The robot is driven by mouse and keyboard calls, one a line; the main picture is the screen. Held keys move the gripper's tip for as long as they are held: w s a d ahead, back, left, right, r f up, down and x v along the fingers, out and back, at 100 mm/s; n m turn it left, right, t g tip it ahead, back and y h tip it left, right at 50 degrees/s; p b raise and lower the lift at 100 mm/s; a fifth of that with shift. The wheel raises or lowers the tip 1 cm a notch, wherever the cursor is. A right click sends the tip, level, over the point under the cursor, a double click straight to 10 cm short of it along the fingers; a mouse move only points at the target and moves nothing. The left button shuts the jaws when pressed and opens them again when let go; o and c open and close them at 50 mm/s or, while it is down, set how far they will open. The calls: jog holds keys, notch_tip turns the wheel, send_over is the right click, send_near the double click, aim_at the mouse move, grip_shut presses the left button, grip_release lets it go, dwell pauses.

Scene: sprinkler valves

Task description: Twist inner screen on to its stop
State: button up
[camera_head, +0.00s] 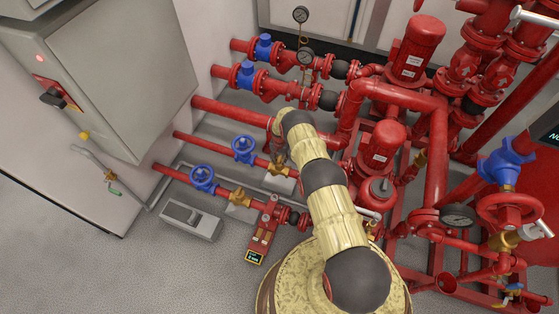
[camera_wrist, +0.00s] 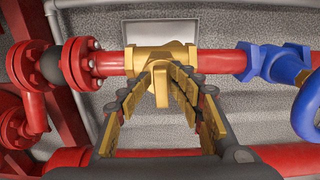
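The inner screen is a brass strainer body (camera_wrist: 158,55) set in a red pipe in the wrist view, with a short brass branch pointing towards me. In the head view it shows as the brass fitting (camera_head: 283,166) on the line nearer the wall, partly hidden by my gripper. My gripper (camera_wrist: 161,82) reaches it from the front. Its two fingers lie left and right of the brass branch, tips close in on it with no clear gap. The contact itself is partly hidden by the fingers. A second brass strainer (camera_head: 240,197) sits on the outer line.
A blue handwheel valve (camera_wrist: 275,65) stands right of the strainer, and a black coupling with red flanges (camera_wrist: 80,62) left of it. A red pipe (camera_wrist: 290,158) runs close by my gripper. Pumps and red pipework crowd the right; a grey case (camera_head: 190,220) lies on the floor.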

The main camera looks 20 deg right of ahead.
jog(key=shift+s, duration=0.1)
jog(key=shift+r, duration=0.55)
notch_tip(320, 180, up, 11)
jog(key=shift+f, duration=0.1)
dwell(0.3)
